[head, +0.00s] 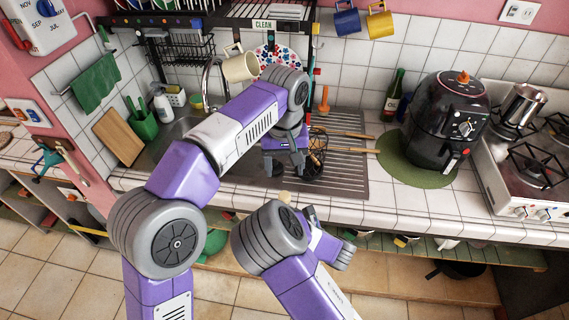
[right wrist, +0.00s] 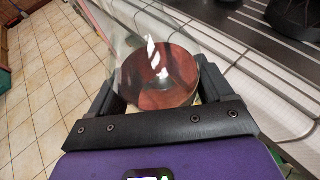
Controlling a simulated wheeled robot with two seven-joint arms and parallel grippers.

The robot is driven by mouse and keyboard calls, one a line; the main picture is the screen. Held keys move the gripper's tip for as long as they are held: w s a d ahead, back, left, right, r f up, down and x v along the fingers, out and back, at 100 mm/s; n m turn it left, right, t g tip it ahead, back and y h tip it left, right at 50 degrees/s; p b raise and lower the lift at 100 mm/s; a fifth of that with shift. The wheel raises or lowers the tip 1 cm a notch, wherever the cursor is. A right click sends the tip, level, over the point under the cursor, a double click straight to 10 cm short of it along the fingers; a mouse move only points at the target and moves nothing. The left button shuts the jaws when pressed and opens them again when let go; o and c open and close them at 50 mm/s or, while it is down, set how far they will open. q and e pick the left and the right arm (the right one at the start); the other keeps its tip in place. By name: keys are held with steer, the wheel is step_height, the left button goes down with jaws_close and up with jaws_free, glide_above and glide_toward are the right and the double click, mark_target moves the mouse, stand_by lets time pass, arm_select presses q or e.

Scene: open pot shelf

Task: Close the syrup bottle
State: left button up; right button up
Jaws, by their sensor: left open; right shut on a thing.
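In the right wrist view my right gripper (right wrist: 157,88) is shut on a clear, glassy vessel (right wrist: 160,72) with dark red-brown content, which looks like the syrup bottle. Its upper part is see-through and hard to make out; I cannot tell whether a cap is on it. My left gripper (head: 291,170) is open, pointing down over the drainboard beside the sink. A small beige piece (head: 284,197) shows near the counter's front edge; I cannot tell whether it is a cap.
The ribbed metal drainboard (head: 345,185) holds a wire whisk and wooden-handled tools. A black air fryer (head: 445,120) stands on a green mat (head: 395,165) at right, next to the stove (head: 510,190). A dark green bottle (head: 393,95) stands behind. The front tiles are mostly clear.

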stand_by(0.4)
arm_select(q)
steer(key=w+a+f+n+t+h, duration=0.15)
steer(key=a+f, duration=0.35)
steer(key=f, duration=0.7)
steer(key=w+a+f+n+t+h, duration=0.15)
steer(key=a+f, duration=0.25)
steer(key=f, duration=0.8)
steer(key=s+a+f+g, duration=0.1)
steer(key=s+a+f, duration=0.1)
steer(key=s+f, duration=0.8)
steer(key=s+a+f+g+h, duration=0.1)
steer(key=s+a+f, duration=0.1)
steer(key=s+f, duration=0.7)
steer(key=s, duration=0.3)
steer(key=shift+s+a+f, duration=0.25)
steer(key=shift+s+f, duration=0.05)
steer(key=shift+f, duration=0.05)
